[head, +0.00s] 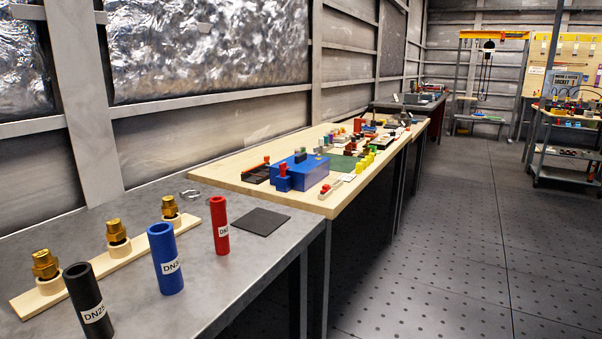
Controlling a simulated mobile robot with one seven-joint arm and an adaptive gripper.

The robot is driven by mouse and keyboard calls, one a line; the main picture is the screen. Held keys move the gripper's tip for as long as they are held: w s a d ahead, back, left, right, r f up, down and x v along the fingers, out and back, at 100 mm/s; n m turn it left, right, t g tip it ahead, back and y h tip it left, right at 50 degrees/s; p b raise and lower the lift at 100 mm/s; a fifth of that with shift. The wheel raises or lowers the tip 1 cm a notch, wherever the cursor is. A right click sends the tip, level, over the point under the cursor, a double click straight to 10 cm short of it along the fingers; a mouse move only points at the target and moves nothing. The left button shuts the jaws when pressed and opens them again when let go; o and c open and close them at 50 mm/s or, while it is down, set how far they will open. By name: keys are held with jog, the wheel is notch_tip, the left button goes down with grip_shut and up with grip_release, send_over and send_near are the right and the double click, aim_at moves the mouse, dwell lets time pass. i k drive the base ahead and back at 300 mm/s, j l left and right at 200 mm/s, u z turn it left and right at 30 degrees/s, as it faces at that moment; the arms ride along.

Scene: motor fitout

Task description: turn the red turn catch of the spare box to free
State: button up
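A blue box (302,174) stands on the wooden worktop in the middle distance; I take it to be the spare box. A small red part (283,169) shows at its near left, above a small blue block (283,184). It may be the red turn catch, but it is too small to tell, and so is its turn position. A dark part sits on the box's top. My gripper is not in view.
A grey bench (200,280) in front holds black (88,300), blue (165,260) and red (220,226) tubes, brass fittings on a wooden strip (75,278), and a dark mat (260,221). Small parts crowd the wooden worktop (240,174). The floor (450,240) at right is clear.

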aim_at(282, 167)
jog(key=i+l, duration=0.15)
jog(key=l, duration=0.25)
jog(key=i+l, duration=0.15)
jog(key=l, duration=0.2)
jog(key=i+l, duration=0.1)
jog(key=l, duration=0.3)
jog(key=i+l, duration=0.15)
jog(key=l, duration=0.25)
jog(key=i+l, duration=0.15)
jog(key=l, duration=0.25)
jog(key=i+l+u, duration=0.15)
jog(key=l, duration=0.15)
jog(key=l+u, duration=0.15)
jog(key=l, duration=0.2)
jog(key=i+l+u, duration=0.15)
jog(key=l, duration=0.2)
jog(key=u, duration=1.4)
jog(key=i, duration=1.5)
